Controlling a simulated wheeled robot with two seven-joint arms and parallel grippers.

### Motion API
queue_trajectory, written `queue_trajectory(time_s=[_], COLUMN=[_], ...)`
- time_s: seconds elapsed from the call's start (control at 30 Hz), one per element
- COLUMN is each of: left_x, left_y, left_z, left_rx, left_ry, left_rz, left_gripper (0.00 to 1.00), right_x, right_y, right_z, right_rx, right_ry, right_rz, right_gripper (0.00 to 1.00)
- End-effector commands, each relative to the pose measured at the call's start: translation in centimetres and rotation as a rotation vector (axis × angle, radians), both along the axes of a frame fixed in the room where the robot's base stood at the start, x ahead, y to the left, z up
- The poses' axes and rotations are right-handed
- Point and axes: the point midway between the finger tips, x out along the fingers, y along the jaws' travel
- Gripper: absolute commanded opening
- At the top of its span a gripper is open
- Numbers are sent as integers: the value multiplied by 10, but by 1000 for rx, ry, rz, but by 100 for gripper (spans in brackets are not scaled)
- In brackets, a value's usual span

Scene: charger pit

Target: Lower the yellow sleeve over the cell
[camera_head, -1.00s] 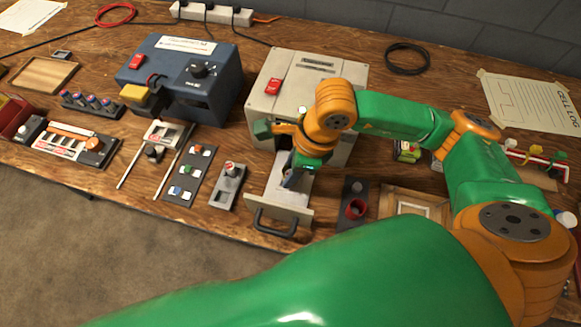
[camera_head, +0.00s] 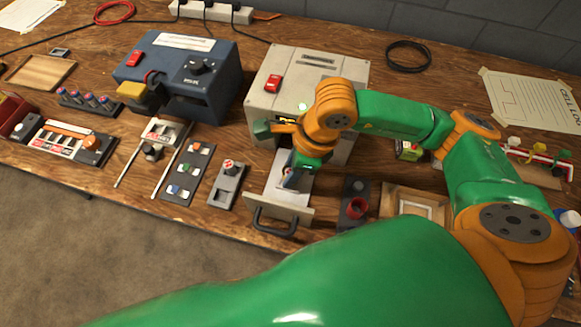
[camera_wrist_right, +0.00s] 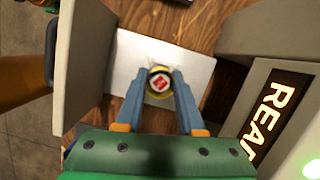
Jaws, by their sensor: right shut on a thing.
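The yellow sleeve (camera_wrist_right: 160,69) shows in the right wrist view as a thin yellow ring between my fingertips. The cell (camera_wrist_right: 160,84), with a red and white top, sits inside the ring. How far down the sleeve sits on it cannot be told. My right gripper (camera_head: 299,177) is shut on the sleeve, its blue-grey fingers (camera_wrist_right: 160,80) on either side. Below is the pale plate (camera_head: 268,181) of a pulled-out drawer. In the head view the arm and fingers hide sleeve and cell. My left gripper is not in view.
A grey machine (camera_head: 270,98) with a lit display and green light stands close behind the drawer. The drawer front (camera_head: 278,222) with its black handle stands on the near side.

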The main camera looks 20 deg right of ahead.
Motion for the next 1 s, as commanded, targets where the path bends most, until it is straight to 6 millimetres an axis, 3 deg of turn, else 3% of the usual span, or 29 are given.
queue_trajectory(time_s=[0.63, 0.67, 0.77, 1.0], left_x=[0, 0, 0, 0], left_y=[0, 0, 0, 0], left_z=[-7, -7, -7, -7], left_rx=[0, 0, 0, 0], left_ry=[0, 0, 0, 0], left_rz=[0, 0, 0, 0], left_gripper=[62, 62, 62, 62], right_x=[0, 0, 0, 0], right_y=[0, 0, 0, 0], right_z=[-4, -4, -4, -4], right_rx=[1, 1, 1, 0], right_ry=[0, 0, 0, 0], right_rz=[0, 0, 0, 0], right_gripper=[0, 43, 70, 73])
